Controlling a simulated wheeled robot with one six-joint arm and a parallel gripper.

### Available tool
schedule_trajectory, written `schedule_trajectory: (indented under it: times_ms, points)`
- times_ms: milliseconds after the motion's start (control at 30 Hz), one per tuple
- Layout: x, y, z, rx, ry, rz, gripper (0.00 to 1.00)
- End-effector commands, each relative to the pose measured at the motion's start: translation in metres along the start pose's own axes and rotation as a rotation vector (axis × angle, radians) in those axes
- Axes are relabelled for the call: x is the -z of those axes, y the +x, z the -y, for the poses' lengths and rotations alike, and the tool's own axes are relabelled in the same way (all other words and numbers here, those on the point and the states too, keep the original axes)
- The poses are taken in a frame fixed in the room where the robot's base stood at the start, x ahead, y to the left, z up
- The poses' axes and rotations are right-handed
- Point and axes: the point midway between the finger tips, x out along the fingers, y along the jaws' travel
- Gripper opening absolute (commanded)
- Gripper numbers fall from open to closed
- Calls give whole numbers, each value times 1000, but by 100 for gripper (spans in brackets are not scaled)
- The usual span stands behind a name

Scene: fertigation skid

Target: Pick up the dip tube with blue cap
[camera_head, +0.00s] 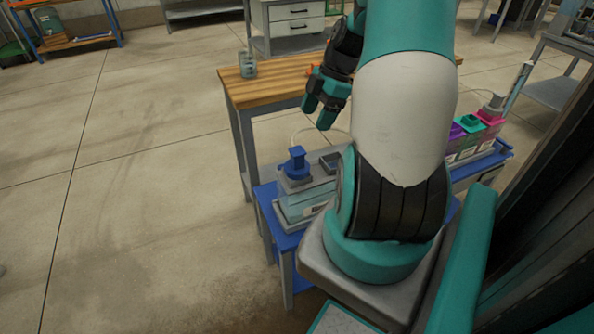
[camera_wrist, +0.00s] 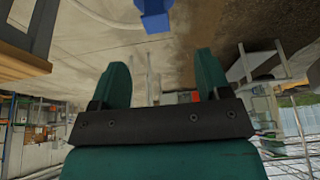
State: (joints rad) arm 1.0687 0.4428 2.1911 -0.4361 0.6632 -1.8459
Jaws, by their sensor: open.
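The tube below the cap is hidden in the container. In the wrist view a blue piece (camera_wrist: 153,14), which looks like the cap, shows at the top edge, beyond my fingertips. My gripper (camera_head: 325,112) is above and to the right of the cap in the head view, apart from it. Its two teal fingers (camera_wrist: 160,80) are spread with nothing between them.
A wooden-topped table (camera_head: 245,92) with a grey-green cup (camera_head: 247,66) stands behind the blue bench. Containers with purple, green and magenta (camera_head: 490,118) tops stand at the bench's right. My arm hides the bench's middle. Open floor lies to the left.

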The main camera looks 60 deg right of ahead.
Motion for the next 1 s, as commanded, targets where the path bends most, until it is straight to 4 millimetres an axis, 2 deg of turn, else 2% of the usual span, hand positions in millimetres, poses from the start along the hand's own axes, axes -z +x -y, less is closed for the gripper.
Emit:
schedule_trajectory:
  times_ms: [33,100,233,467,800,1000]
  points:
    - [0,14,0,6,0,-2,70]
    - [0,30,0,5,0,-2,70]
    - [0,54,0,4,-1,-1,70]
    - [1,71,-1,1,-1,1,70]
    - [1,117,-6,2,1,0,70]
    - [1,121,-6,-1,0,1,70]
